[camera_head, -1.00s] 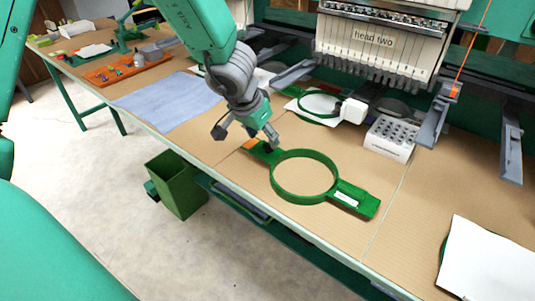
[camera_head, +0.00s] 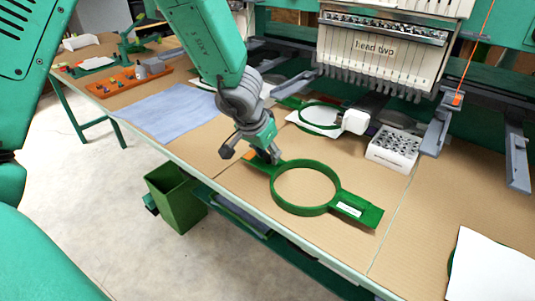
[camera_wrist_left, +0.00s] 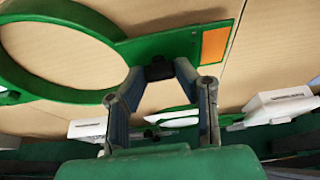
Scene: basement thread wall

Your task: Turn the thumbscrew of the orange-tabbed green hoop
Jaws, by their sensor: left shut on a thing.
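The green hoop (camera_head: 303,209) lies flat on the tan table, its ring in the middle and a flat arm on each side. Its orange tab (camera_head: 250,155) is on the left arm and also shows in the left wrist view (camera_wrist_left: 215,44). The dark thumbscrew (camera_wrist_left: 159,68) is where the ring meets the tabbed arm. My left gripper (camera_head: 272,157) points down there. In the left wrist view my left gripper (camera_wrist_left: 160,74) has its fingertips on either side of the thumbscrew, shut on it. The thumbscrew is mostly hidden in the head view. My right gripper is not in view.
A white rack with holes (camera_head: 393,148) and a smaller hoop with white cloth (camera_head: 318,116) stand behind. The machine head (camera_head: 385,50) hangs above them. Blue cloth (camera_head: 165,110) lies left, white cloth (camera_head: 492,268) at front right. The table edge runs in front of the hoop.

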